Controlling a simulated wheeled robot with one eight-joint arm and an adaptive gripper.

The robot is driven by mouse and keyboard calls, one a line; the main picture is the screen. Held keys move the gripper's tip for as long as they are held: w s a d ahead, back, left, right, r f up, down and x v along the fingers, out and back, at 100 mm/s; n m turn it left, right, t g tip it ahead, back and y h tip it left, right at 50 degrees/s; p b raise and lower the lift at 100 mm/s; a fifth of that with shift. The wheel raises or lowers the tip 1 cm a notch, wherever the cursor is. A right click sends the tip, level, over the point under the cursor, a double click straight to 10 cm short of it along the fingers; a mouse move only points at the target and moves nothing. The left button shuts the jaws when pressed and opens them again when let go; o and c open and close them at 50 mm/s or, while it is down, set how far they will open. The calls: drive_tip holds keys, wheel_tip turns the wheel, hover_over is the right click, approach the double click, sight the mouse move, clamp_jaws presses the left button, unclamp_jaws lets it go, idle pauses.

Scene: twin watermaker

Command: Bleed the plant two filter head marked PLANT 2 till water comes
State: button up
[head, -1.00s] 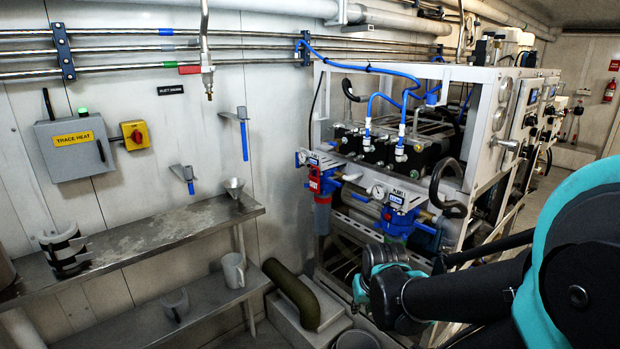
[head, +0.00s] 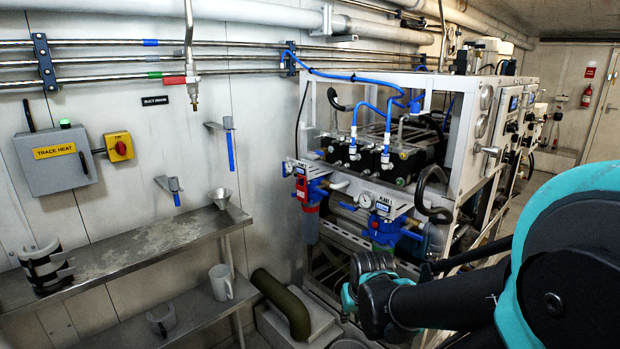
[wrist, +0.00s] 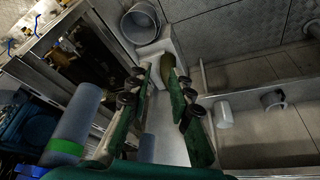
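Two filter heads hang on the near end of the white plant frame in the head view. The left one is a red and blue filter head (head: 309,190) above a grey bowl. The right one is a blue filter head (head: 384,231) with a round gauge (head: 365,200) and a small label plate, whose words are too small to read. My wrist is below and in front of the blue head; its fingers cannot be made out there. In the wrist view my gripper (wrist: 158,75) is open and empty, its green fingers apart, pointing down over a pale plinth. Any bleed screw is not discernible.
A steel shelf (head: 150,246) runs along the left wall, with a mug (head: 220,282) on the lower one. An olive hose (head: 283,304) rests on the plinth. A bucket (wrist: 139,23) stands on the floor. A blue-grey cylinder (wrist: 72,122) with a green band is close beside my gripper.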

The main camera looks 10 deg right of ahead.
drive_tip(key=shift+c, duration=0.5)
clamp_jaws()
idle(0.7)
